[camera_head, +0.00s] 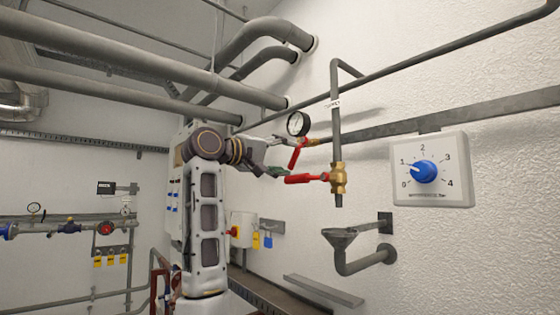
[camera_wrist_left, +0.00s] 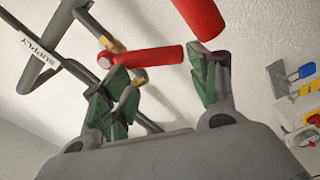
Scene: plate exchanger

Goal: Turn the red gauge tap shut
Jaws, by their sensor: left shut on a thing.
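The red gauge tap (camera_head: 295,157) is a red lever on a brass fitting just below the round gauge (camera_head: 298,124). It slants downward in the head view. My left gripper (camera_head: 281,155) is at this lever, with one finger above and one below. In the left wrist view, the red lever of the gauge tap (camera_wrist_left: 152,57) lies between the green-padded fingers of my left gripper (camera_wrist_left: 160,75), which is shut on it. The exact contact is partly hidden. My right gripper is not in view.
A second red lever (camera_head: 304,179) on a brass valve (camera_head: 338,178) reaches close to my lower left finger; it also shows in the left wrist view (camera_wrist_left: 200,17). A supply pipe (camera_head: 336,130) stands to the right. A blue-knobbed dial (camera_head: 430,170) and a drain funnel (camera_head: 343,237) are on the wall.

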